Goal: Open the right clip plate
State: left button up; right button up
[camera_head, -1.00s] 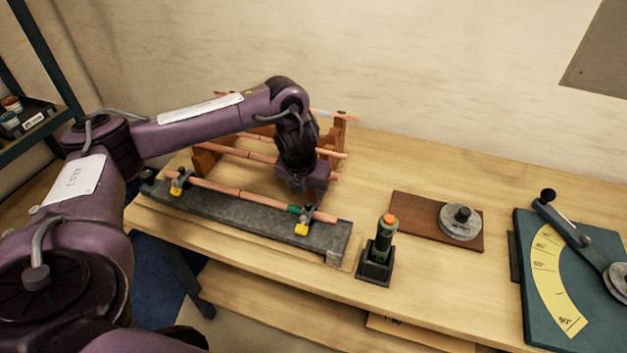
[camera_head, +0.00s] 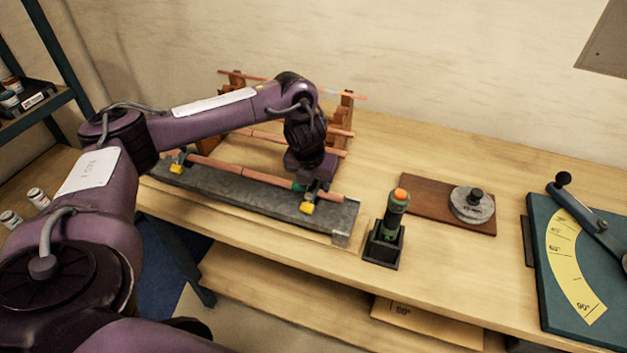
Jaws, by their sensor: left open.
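The right clip plate (camera_head: 307,208) has a yellow tab and sits near the right end of the long grey fixture bar (camera_head: 240,190). A copper pipe (camera_head: 230,172) with a green band lies along the bar, passing through the right clip and the left clip (camera_head: 177,168), which also has a yellow tab. My left gripper (camera_head: 317,184) points down right above and behind the right clip. It is open, and its fingers are close to the clip; contact cannot be told. My right gripper is out of view.
A wooden rack (camera_head: 345,110) with copper pipes stands behind my left gripper. A black holder (camera_head: 383,245) with a green and orange tool (camera_head: 394,213) stands right of the bar. A brown board with a grey disc (camera_head: 472,205) and a teal angle gauge (camera_head: 590,260) lie further right.

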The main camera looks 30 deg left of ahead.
pick_arm(q)
jog(key=c, duration=0.8)
jog(key=shift+w+r+g+p, duration=0.3)
jog(key=shift+w+r+p, duration=0.05)
jog(key=shift+p, duration=0.25)
jog(key=shift+w+a+r+g, duration=0.1)
jog(key=shift+w+a+g, duration=0.05)
jog(key=shift+w+g, duration=0.25)
